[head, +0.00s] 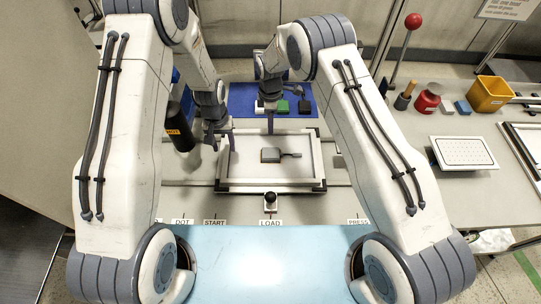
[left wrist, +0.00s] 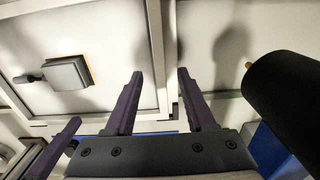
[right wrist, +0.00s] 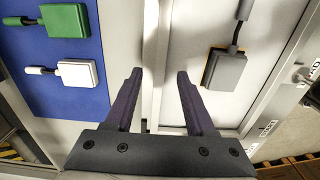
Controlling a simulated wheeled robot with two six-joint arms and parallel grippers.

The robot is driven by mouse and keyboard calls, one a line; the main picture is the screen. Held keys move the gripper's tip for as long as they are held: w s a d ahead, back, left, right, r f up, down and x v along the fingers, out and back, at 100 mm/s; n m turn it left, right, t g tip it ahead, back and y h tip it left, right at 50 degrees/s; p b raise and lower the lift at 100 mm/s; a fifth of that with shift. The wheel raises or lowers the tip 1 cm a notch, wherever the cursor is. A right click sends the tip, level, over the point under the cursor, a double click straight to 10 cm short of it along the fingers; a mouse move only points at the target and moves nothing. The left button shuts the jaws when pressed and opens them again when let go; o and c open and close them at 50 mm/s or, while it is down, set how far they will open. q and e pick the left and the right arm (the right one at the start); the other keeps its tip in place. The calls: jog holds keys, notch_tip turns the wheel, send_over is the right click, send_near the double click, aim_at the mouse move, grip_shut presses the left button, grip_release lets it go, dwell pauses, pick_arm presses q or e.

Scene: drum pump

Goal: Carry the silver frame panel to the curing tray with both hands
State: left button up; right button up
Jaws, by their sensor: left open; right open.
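The silver frame panel (head: 272,187) lies flat on the bench at centre, a metal rim around a pale sheet. A grey block with a short lead (head: 270,155) lies inside it. My left gripper (head: 220,142) is open at the panel's left rail; in the left wrist view its fingers (left wrist: 160,75) stand either side of a rail. My right gripper (head: 270,127) is open at the far rail; in the right wrist view its fingers (right wrist: 158,75) stand either side of it. Contact cannot be told. A framed pale surface (head: 528,148) at the right edge may be the curing tray.
A black cylinder (head: 181,128) stands close left of my left gripper. A blue mat (head: 243,97) with several small blocks lies behind the panel. A black knob (head: 270,198) is at the front. A dotted white plate (head: 463,152) and yellow bin (head: 489,94) are right.

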aim_at(226, 154)
pick_arm(q)
jog(key=shift+f, duration=1.75)
pick_arm(e)
jog(key=shift+f, duration=1.75)
pick_arm(q)
grip_shut()
pick_arm(e)
grip_shut()
jog(key=shift+w+r, duration=0.1)
